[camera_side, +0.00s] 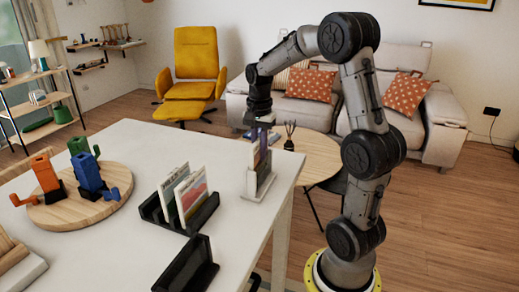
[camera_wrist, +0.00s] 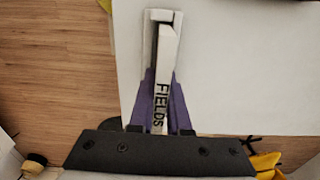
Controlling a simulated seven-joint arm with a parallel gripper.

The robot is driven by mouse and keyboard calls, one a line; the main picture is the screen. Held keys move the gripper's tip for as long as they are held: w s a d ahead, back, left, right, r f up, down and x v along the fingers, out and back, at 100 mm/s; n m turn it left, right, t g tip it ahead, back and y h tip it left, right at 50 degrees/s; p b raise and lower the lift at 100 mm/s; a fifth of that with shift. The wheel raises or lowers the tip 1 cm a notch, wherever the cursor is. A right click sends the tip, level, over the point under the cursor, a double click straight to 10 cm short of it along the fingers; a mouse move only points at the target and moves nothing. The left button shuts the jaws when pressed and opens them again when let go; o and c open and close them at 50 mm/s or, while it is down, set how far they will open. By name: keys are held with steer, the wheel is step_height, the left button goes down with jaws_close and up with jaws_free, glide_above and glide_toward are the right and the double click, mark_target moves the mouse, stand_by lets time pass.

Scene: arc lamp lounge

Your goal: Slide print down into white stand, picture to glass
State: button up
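The white stand (camera_side: 262,187) stands near the right edge of the white table. The print (camera_wrist: 162,85), a thin upright piece with "FIELDS" along its pale top edge, is between the two purple fingers of my gripper (camera_wrist: 161,108). The fingers lie close against both its sides, and the gripper looks shut on it. In the side view my gripper (camera_side: 262,132) is directly above the stand, and the print's lower part is at or within the stand. How deep it sits, and which way its picture faces, I cannot tell. The stand also shows beneath the print in the wrist view (camera_wrist: 149,50).
A black rack (camera_side: 205,212) holding two prints stands to the left, with an empty black holder (camera_side: 187,268) nearer. A round wooden board (camera_side: 70,215) carries orange, green and blue objects at left. The white table (camera_side: 130,150) is clear behind the rack.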

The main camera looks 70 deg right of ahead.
steer(key=o, duration=0.4)
steer(key=shift+f, duration=0.15)
steer(key=shift+o, duration=0.2)
step_height(320, 180, up, 14)
steer(key=shift+r, duration=0.1)
stand_by(0.5)
